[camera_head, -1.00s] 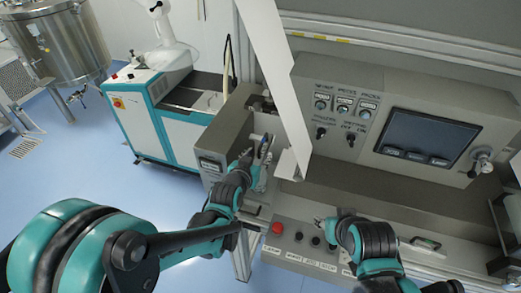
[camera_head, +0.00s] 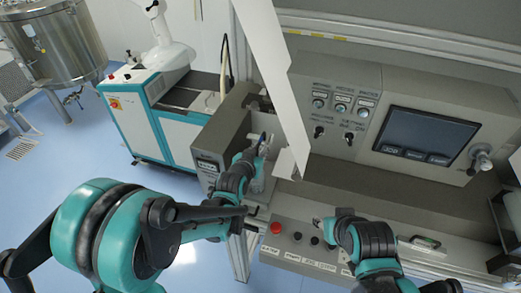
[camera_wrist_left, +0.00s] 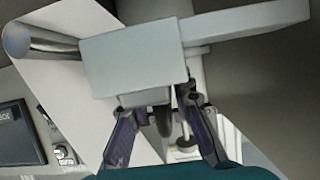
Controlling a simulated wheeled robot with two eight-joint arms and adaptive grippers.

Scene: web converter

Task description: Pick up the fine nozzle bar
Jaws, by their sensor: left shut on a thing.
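My left gripper (camera_head: 256,153) is at the grey housing left of the white web, its fingers partly hidden in the head view. In the left wrist view, the left gripper (camera_wrist_left: 158,104) has its two dark fingers either side of the lower part of a pale grey block (camera_wrist_left: 135,60). It is shut on this block, which looks like the fine nozzle bar; no label confirms that. A small piece with a blue edge (camera_head: 263,143) shows at the fingertips. My right gripper (camera_head: 324,225) hangs over the front panel, small and partly hidden; its opening is unclear.
The white web (camera_head: 276,85) hangs close to the right of my left gripper. A control panel with a dark screen (camera_head: 426,136) stands behind right. A red button (camera_head: 276,228) is on the front panel. A teal-and-white cabinet (camera_head: 148,125) stands left, with open blue floor before it.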

